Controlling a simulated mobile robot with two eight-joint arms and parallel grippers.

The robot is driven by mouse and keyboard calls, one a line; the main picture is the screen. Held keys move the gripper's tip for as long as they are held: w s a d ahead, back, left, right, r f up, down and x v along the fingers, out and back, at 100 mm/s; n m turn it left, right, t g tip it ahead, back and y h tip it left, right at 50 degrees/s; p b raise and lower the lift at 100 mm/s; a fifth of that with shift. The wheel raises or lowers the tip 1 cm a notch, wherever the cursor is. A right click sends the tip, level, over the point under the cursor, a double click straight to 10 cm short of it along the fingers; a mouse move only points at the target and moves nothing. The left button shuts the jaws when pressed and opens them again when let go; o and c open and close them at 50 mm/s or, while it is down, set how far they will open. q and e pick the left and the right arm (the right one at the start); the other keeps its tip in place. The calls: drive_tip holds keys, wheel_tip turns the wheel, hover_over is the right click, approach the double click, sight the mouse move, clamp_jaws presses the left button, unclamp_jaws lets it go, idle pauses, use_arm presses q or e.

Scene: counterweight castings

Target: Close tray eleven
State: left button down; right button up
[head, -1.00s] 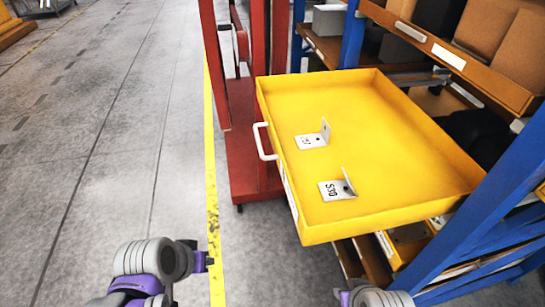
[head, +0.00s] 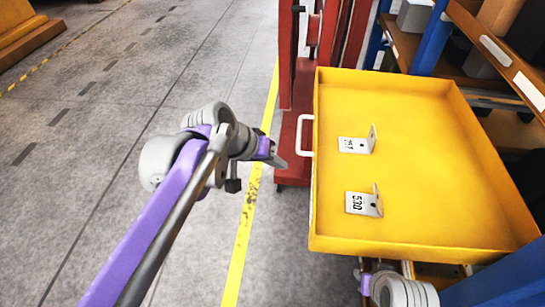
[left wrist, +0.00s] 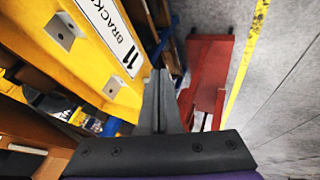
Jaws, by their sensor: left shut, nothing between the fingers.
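The yellow tray (head: 420,110) is pulled out from the blue rack. Its front faces left and carries a white handle (head: 303,135). In the left wrist view the tray's front (left wrist: 75,12) bears a label (left wrist: 112,35) reading "11" and "BRACK…", the rest cut off. Two pale angle brackets (head: 355,144) (head: 364,203) lie in it. My left gripper (head: 282,161) is shut and empty, just left of the tray front near the handle's lower end; its shut fingers also show in the left wrist view (left wrist: 158,78). Part of my right arm shows at bottom right, its fingers unseen.
A red upright frame (head: 292,150) stands just behind the handle. A blue rack post (head: 500,272) stands at lower right, and shelves with boxes (head: 415,16) are at upper right.

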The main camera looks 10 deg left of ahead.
sight(444, 195)
use_arm(q)
drive_tip(key=w+d+f, duration=0.2)
drive_tip(key=d+f, duration=0.1)
drive_tip(key=d, duration=0.3)
drive_tip(key=shift+f, duration=0.2)
use_arm(e)
drive_tip(key=shift+w+r, duration=0.1)
use_arm(q)
drive_tip(key=shift+d, duration=0.15)
